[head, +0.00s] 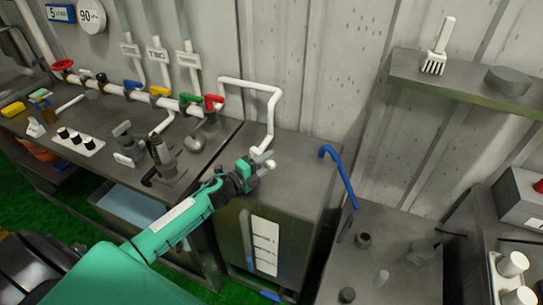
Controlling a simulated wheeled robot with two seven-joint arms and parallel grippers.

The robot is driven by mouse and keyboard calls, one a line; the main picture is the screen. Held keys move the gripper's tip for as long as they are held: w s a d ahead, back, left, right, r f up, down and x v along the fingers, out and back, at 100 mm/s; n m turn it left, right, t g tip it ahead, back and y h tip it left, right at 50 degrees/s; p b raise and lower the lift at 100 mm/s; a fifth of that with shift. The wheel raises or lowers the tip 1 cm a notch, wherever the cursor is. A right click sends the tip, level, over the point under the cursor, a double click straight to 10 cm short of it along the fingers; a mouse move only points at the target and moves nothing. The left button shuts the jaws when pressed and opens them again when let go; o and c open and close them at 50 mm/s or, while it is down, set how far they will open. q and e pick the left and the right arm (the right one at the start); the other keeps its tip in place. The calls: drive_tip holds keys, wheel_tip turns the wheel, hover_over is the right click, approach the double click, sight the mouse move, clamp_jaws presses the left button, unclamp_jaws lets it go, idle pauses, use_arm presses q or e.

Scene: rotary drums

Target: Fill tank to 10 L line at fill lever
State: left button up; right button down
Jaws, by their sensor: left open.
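A dark grey box-shaped tank (303,177) stands in the middle, with a white marked strip (265,246) on its front. The markings are too small to read, and I cannot tell the liquid level. A white pipe (272,110) bends down from the wall to the tank's top. A blue lever-like bar (340,177) slants beside the tank's right edge; I cannot tell whether it is the fill lever. My left gripper (265,162) is open over the tank's top left, close to the pipe's lower end. I cannot tell whether it touches the pipe. My right gripper is out of view.
A wall pipe carries red (213,102), green (191,99), yellow (160,91) and blue (132,85) valve handles above the left bench. A shelf (458,90) holding a white brush (439,48) hangs upper right. A bench (385,225) with small parts stands right of the tank.

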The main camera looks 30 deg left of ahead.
use_arm(q)
drive_tip(key=shift+x, duration=1.25)
clamp_jaws()
